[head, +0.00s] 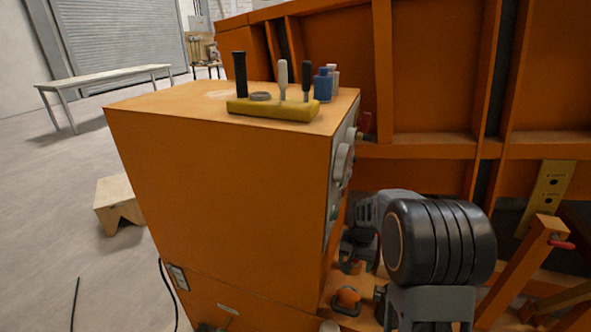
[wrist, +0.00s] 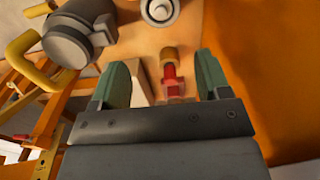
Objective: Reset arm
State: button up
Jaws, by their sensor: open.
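My arm shows at the lower right of the head view, with a black ribbed joint in front of the orange cabinet's (head: 225,190) right side. In the wrist view my gripper (wrist: 162,82) is open, with its two green fingers well apart. A red fitting with a brass-coloured collar (wrist: 170,58) appears in the gap between the fingers, beyond the dark palm. I cannot tell how far it is from the fingertips, but no finger closes on it. In the head view the fingertips are not clearly visible, as my arm hides that area.
A yellow tool holder (head: 272,108) and blue bottle (head: 323,86) stand on the cabinet top. Dials (head: 343,162) line its right side. An orange framed wall stands behind. A grey cylinder (wrist: 76,38) and yellow handle (wrist: 22,46) lie left of my fingers. Open floor is at left.

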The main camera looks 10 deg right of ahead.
jog(key=s+a+r+n+t+p, duration=0.1)
jog(key=s+a+r+n+p, duration=0.2)
jog(key=s+r, duration=0.5)
jog(key=s+a+r+n+t+p, duration=0.2)
jog(key=s+a+r+p, duration=0.2)
jog(key=r, duration=0.7)
jog(key=s+a, duration=0.2)
jog(key=s, duration=0.2)
jog(key=shift+a+r+n+t, duration=0.2)
jog(key=shift+n+t, duration=0.1)
jog(key=shift+n, duration=0.1)
